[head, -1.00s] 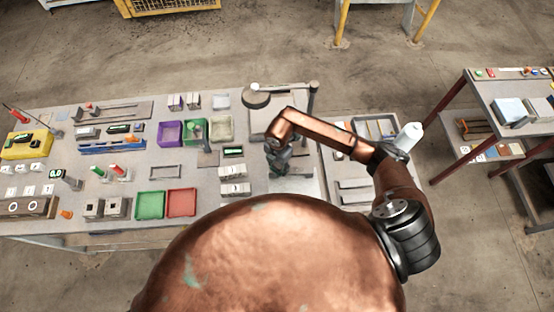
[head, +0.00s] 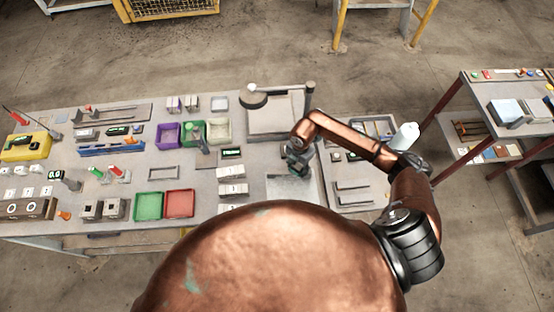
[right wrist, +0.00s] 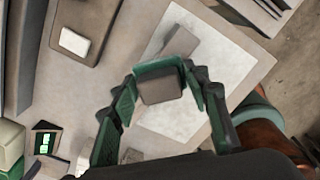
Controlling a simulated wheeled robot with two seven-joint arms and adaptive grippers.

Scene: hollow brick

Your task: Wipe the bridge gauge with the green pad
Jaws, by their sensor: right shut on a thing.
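My right gripper (head: 297,165) is over the right part of the bench, above a pale sheet (head: 283,187). In the right wrist view its green fingers (right wrist: 160,85) are shut on a small grey-brown block (right wrist: 162,90). The fingers hide its sides, and I cannot tell whether it is the green pad. Below it a grey bar (right wrist: 205,48) lies on the pale sheet (right wrist: 235,65), partly hidden; a gap to the block cannot be judged. I cannot tell for sure which thing is the bridge gauge. My left gripper is not in view.
Left of my gripper stand grey blocks (head: 232,172), a small display (head: 232,153), and purple (head: 167,135), green (head: 149,206) and red trays (head: 180,204). A grey plate (head: 272,120) is behind it. A white bottle (head: 405,136) stands to the right.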

